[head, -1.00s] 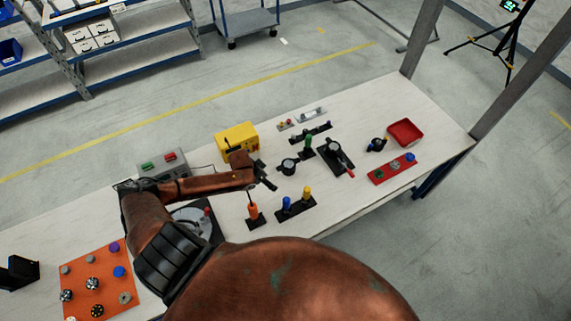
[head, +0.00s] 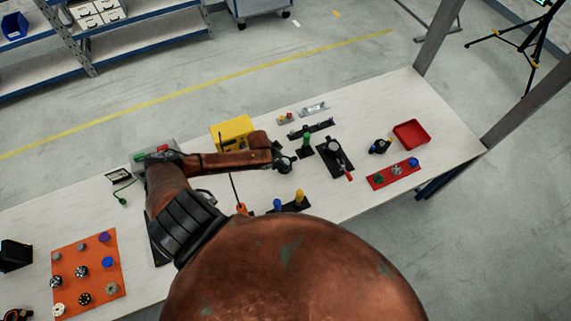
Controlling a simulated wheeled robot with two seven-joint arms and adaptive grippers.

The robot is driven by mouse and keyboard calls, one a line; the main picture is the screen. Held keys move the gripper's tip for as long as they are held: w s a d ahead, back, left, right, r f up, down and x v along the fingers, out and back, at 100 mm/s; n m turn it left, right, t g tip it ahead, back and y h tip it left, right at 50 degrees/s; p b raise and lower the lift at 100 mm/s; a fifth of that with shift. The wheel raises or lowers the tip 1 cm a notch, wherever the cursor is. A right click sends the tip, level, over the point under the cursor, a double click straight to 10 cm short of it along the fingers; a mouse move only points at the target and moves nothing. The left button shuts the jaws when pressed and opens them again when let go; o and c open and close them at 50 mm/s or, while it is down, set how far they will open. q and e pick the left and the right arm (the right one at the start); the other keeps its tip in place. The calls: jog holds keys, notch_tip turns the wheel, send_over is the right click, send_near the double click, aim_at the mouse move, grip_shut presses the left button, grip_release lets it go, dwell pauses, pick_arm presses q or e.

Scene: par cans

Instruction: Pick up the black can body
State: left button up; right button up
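My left arm reaches across the table from the left, and its gripper (head: 281,152) is over a small black can body with a grey top (head: 284,164). The gripper's dark fingers overlap the can in the head view, so I cannot tell whether they are open, shut or touching it. A second dark round part (head: 379,146) sits farther right, apart from the gripper. My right gripper is not in view.
A yellow box (head: 233,131) stands behind my forearm. A black fixture with a red handle (head: 336,158), a red tray (head: 410,134) and a red strip with knobs (head: 394,173) are to the right. An orange mat (head: 70,283) with several small parts lies at left.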

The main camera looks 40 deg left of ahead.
pick_arm(q)
jog(key=shift+p+x, duration=0.3)
jog(key=shift+x, duration=1.95)
jog(key=shift+s, duration=0.1)
jog(key=shift+c, duration=1.2)
jog(key=c, duration=1.3)
jog(key=shift+c, duration=0.4)
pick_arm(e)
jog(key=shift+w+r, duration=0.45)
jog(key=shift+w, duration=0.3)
pick_arm(q)
jog(key=shift+r, duration=0.15)
